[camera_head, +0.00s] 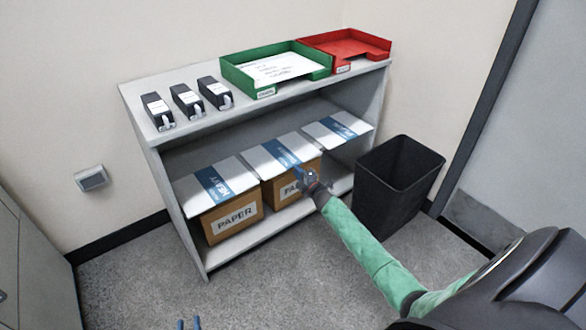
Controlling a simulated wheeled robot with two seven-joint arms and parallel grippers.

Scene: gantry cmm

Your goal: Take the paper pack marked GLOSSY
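Three white paper packs with blue bands lie side by side on the shelf unit's middle level. The left pack (198,191) has a band that seems to read HEAVY. The lettering on the middle pack (258,158) and the right pack (320,131) is too small to read surely, so I cannot tell which is GLOSSY. My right gripper (294,170) is at the front edge of the middle pack; its blue fingers are small, and whether they are open or touching is unclear. My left gripper (188,323) shows only two separated blue fingertips at the bottom edge, open and empty.
Two cardboard boxes marked PAPER, left box (232,222) and middle box (283,190), stand under the packs. A green tray (262,93), a red tray (343,68) and three black cartridges (187,100) are on top. A black bin (385,200) stands right of the shelf unit (180,160).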

